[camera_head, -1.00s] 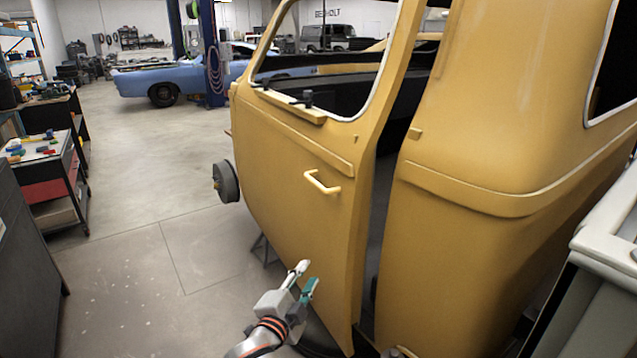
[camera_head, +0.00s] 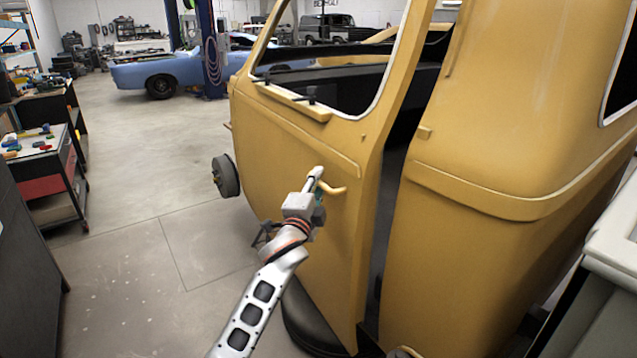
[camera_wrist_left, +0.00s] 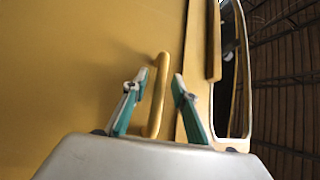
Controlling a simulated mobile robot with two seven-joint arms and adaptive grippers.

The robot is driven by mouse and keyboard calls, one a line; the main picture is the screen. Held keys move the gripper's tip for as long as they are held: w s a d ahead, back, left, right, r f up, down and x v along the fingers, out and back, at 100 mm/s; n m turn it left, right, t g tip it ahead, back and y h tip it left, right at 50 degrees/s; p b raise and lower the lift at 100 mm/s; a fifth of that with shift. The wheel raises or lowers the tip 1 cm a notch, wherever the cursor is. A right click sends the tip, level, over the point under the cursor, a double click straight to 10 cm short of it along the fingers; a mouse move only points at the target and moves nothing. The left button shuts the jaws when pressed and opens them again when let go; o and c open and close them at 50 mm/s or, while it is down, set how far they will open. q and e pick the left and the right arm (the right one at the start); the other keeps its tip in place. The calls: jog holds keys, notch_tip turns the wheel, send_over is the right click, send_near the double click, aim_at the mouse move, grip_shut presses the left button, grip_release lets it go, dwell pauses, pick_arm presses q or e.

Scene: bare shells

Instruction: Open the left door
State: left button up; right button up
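The yellow left door (camera_head: 280,150) of the vehicle shell stands slightly ajar, with a dark gap along its right edge. Its yellow bar handle (camera_head: 334,188) is on the door's outer face. My left gripper (camera_head: 317,178) is at the handle and covers its left end in the head view. In the left wrist view the gripper (camera_wrist_left: 160,85) has its two fingers apart. My right gripper is not in view.
The yellow rear body (camera_head: 500,160) stands right of the gap. A wheel hub (camera_head: 226,176) sticks out left of the door. A workbench (camera_head: 50,170) stands at the far left, and a blue car (camera_head: 165,75) is behind. The floor (camera_head: 130,240) left of the door is clear.

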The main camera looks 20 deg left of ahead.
pick_arm(q)
jog(key=shift+w, duration=0.2)
jog(key=shift+c, duration=0.4)
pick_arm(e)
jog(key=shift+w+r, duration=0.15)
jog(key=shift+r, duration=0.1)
pick_arm(q)
grip_shut()
